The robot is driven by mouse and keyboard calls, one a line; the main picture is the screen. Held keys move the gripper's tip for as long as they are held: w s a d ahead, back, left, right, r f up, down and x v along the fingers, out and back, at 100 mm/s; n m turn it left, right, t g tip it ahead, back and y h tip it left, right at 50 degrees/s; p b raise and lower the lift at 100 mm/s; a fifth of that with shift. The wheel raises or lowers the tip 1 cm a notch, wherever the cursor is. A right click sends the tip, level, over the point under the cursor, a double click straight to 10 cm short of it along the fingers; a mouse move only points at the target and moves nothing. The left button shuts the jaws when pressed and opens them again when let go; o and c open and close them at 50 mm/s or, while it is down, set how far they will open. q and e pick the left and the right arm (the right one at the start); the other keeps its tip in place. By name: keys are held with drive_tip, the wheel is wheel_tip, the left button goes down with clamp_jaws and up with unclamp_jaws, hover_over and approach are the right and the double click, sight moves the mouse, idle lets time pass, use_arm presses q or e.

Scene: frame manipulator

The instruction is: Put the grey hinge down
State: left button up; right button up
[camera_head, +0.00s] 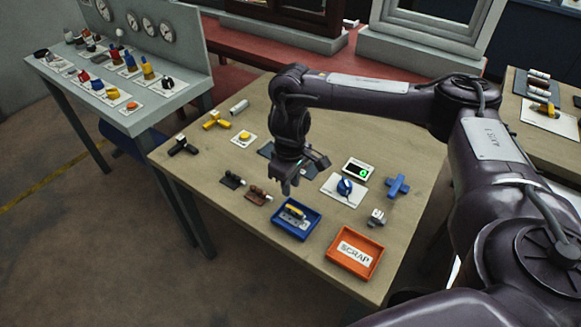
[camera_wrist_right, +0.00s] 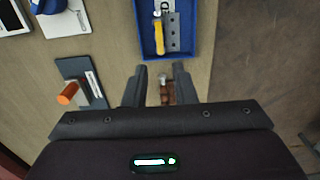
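The grey hinge (camera_wrist_right: 173,32) lies in the blue tray (camera_wrist_right: 208,25), beside a yellow-handled tool (camera_wrist_right: 159,38). In the head view the hinge (camera_head: 290,220) also shows inside the blue tray (camera_head: 275,222). My right gripper (camera_head: 285,189) is above the table, just behind the tray. In the wrist view its two fingers (camera_wrist_right: 160,86) are apart with no hinge between them. A small brown part (camera_wrist_right: 165,92) shows in the gap, seemingly below the fingers. My left gripper is not in view.
An orange SCRAP tray (camera_head: 345,267) stands at the table's front right. A panel with a blue knob (camera_head: 345,187), a blue cross-shaped part (camera_head: 397,186) and a small grey part (camera_head: 377,218) are near it. Dark and yellow fittings (camera_head: 216,121) stand at the back left.

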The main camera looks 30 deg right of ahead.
drive_tip(key=shift+r+p, duration=0.35)
drive_tip(key=shift+r, duration=1.35)
